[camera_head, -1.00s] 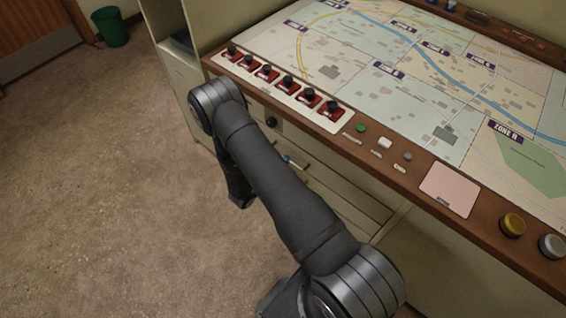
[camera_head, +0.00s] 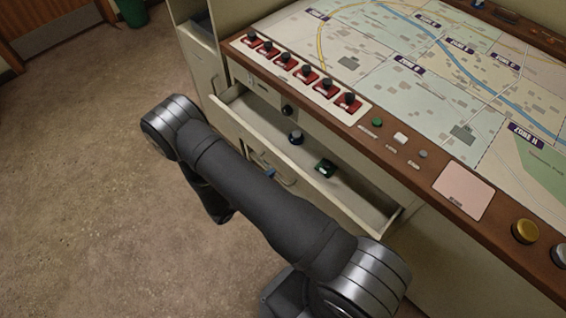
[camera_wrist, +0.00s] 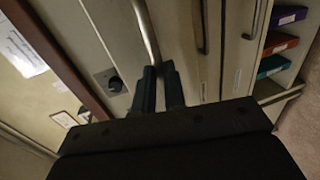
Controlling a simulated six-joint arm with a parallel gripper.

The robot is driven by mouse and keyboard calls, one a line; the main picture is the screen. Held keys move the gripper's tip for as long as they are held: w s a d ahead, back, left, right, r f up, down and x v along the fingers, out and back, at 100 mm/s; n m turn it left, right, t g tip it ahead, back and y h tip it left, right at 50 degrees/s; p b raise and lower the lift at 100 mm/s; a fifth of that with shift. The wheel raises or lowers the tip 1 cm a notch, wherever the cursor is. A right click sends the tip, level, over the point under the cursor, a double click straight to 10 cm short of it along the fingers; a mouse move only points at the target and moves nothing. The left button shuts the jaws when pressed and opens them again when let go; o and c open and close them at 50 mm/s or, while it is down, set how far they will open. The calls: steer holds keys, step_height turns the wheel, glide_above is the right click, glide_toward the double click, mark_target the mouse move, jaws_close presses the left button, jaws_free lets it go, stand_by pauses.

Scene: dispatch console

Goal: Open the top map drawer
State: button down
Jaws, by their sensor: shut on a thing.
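The top map drawer (camera_head: 349,197) is pulled out from under the console in the head view, its inside showing. Its bar handle (camera_wrist: 147,32) runs down between my gripper's dark fingers in the wrist view. My gripper (camera_wrist: 160,72) is shut on this handle. In the head view my arm hides most of the gripper and part of the drawer front.
A black knob (camera_wrist: 115,85) sits beside the drawer. Lower drawers with handles (camera_wrist: 203,27) and a shelf of coloured binders (camera_wrist: 279,42) are near. The map desk (camera_head: 385,120) overhangs the drawer. Open floor (camera_head: 80,200) lies left of my arm.

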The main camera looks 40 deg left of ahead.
steer(key=f+v, duration=0.2)
steer(key=v, duration=0.8)
steer(key=shift+s, duration=0.25)
steer(key=c, duration=1.5)
jaws_free()
steer(key=v, duration=1.7)
steer(key=shift+s, duration=0.2)
